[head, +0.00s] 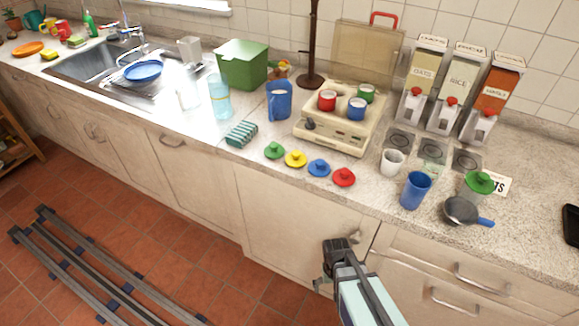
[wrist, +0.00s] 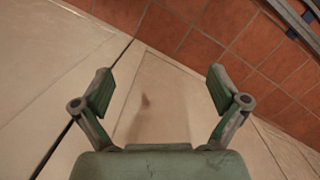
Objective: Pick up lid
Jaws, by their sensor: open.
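Several small knobbed lids lie in a row near the counter's front edge in the head view: a green lid (head: 274,150), a yellow lid (head: 295,159), a blue lid (head: 319,168) and a red lid (head: 344,177). My gripper (head: 338,262) is below the counter edge, in front of the cabinet doors, apart from all lids. In the wrist view my gripper (wrist: 158,90) is open and empty, with only cabinet front and floor beyond it.
Behind the lids stands a cream stove (head: 337,130) with small red, blue and green pots. Floor rails (head: 90,270) lie at the left.

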